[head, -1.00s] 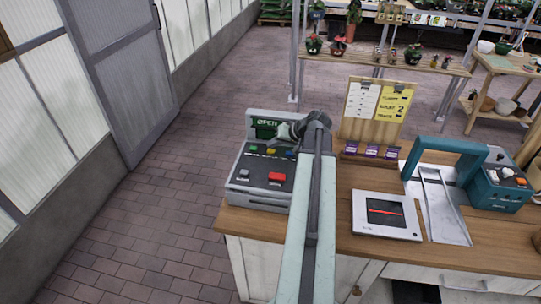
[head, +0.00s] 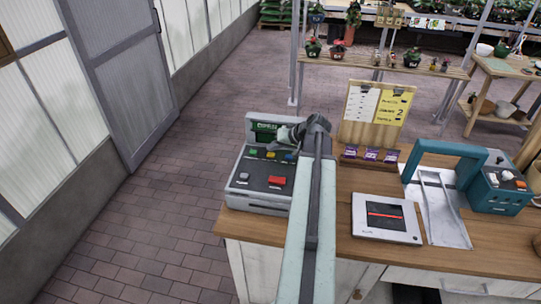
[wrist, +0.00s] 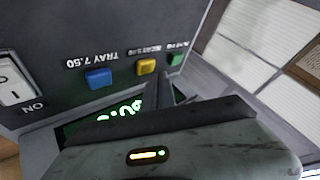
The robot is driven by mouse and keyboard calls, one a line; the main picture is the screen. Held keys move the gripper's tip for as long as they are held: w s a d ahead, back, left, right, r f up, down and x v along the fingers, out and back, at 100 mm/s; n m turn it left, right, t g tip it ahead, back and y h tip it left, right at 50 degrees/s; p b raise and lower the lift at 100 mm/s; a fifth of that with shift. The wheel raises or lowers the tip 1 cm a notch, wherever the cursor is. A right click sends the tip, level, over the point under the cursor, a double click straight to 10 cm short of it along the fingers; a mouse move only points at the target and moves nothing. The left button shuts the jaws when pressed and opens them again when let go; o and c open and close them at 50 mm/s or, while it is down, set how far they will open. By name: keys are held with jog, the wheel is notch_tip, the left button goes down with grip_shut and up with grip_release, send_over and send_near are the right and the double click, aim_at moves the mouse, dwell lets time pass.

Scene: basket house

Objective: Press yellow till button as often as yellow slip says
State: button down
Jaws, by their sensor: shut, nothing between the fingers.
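The grey till (head: 250,186) stands at the left end of the counter, with a row of green, yellow and blue buttons under its display. The yellow till button (head: 270,155) also shows in the wrist view (wrist: 147,67), between the blue and green ones. My gripper (head: 282,135) is shut and empty over the till's display and upper panel. In the wrist view its dark fingertips (wrist: 160,92) are close to the yellow button; I cannot tell whether they touch it.
A blue button (wrist: 98,77), a green button (wrist: 175,59) and a white switch (wrist: 14,82) are near my gripper. A red button (head: 277,181) is lower on the till.

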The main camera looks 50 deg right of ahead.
aim_at(273, 155)
dwell(0.8)
jog(key=shift+w+f+b, duration=0.1)
jog(key=shift+f+b, duration=0.3)
jog(key=shift+f+b, duration=0.5)
dwell(0.5)
jog(key=shift+r, duration=0.1)
jog(key=shift+r+p, duration=0.8)
jog(key=shift+p, duration=0.1)
notch_tip(273, 155, up, 5)
jog(key=p, duration=0.5)
jog(key=shift+r, duration=0.1)
dwell(2.2)
